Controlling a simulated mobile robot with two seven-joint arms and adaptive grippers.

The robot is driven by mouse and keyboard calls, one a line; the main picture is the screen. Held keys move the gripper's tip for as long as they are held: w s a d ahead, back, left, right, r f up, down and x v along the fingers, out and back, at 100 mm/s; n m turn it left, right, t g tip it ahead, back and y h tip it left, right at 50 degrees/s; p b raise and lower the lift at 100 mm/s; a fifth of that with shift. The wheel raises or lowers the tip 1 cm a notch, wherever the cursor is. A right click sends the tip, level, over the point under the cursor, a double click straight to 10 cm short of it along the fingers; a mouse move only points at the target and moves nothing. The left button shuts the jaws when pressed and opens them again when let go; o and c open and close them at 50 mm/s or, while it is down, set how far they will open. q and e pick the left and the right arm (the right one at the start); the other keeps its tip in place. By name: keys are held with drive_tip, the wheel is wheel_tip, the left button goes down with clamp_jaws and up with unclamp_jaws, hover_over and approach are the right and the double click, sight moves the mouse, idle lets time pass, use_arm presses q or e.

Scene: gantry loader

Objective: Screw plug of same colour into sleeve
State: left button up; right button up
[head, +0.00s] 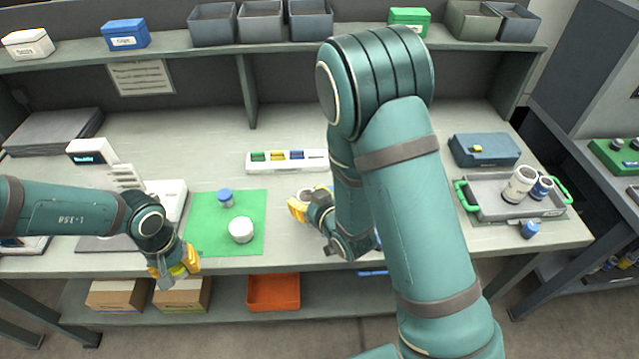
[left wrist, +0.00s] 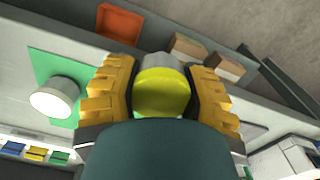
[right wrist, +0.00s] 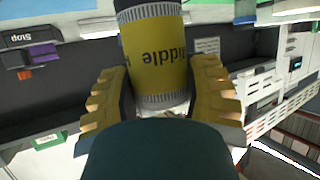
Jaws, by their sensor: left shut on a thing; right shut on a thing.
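My left gripper (head: 175,269) is shut on a yellow plug with a grey end (left wrist: 162,92), held in front of the table's front edge, left of the green mat. My right gripper (head: 309,200) is shut on a yellow-banded sleeve (right wrist: 158,50) with ridged grey ends, its label reading upside down "iddle" with the first letter cut off. The plug and sleeve are well apart. A blue plug (head: 226,198) and a white round piece (head: 240,230) stand on the green mat (head: 203,240).
A white rack (head: 312,166) with green, yellow and blue parts stands behind the mat. A grey tray (head: 490,210) with green handles holds two sleeves (head: 520,184) at right. A blue piece (head: 530,229) lies at its front edge. Bins line the upper shelf.

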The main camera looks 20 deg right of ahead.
drive_tip(key=a+n+g+y, duration=0.1)
drive_tip(key=a+y, duration=0.1)
drive_tip(key=a, duration=0.1)
drive_tip(key=s+a+f+n+g+y, duration=0.1)
drive_tip(key=a+n, duration=0.1)
drive_tip(key=a, duration=0.1)
drive_tip(key=a+n+y, duration=0.2)
drive_tip(key=a, duration=0.1)
drive_tip(key=shift+s+f+g+y, duration=0.2)
drive_tip(key=shift+g+y, duration=0.1)
drive_tip(key=shift+g, duration=0.1)
use_arm(q)
drive_tip(key=w+d+r+n, duration=0.3)
drive_tip(key=d+r, duration=0.3)
drive_tip(key=d, duration=0.5)
drive_tip(key=w+d+r+n, duration=0.3)
drive_tip(key=d+r, duration=0.3)
drive_tip(key=d, duration=0.5)
drive_tip(key=shift+w+n, duration=0.3)
drive_tip(key=shift+f, duration=0.1)
drive_tip(key=shift+f, duration=2)
drive_tip(key=shift+f, duration=0.85)
